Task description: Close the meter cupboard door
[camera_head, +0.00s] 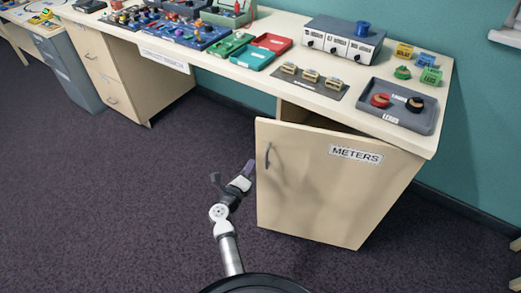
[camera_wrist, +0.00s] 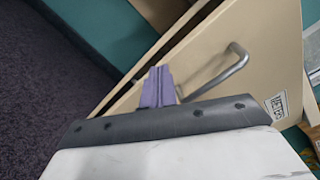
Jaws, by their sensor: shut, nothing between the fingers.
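The meter cupboard door (camera_head: 320,200) is a pale wood panel labelled METERS, with a dark handle (camera_head: 268,155) near its left edge. It stands partly open, its left edge swung out from the desk and a dark gap above it. My gripper (camera_head: 249,168) is just left of the door's free edge, at about handle height. In the wrist view my purple fingertips (camera_wrist: 157,72) are together and empty, in front of the door (camera_wrist: 250,45) beside the bar handle (camera_wrist: 232,68). I cannot tell whether they touch the door.
The desk top (camera_head: 330,100) above the cupboard holds a grey tray (camera_head: 415,118), a meter unit (camera_head: 343,42) and several small parts. A drawer unit (camera_head: 118,80) stands at the left. The dark carpet (camera_head: 110,200) left of the door is clear.

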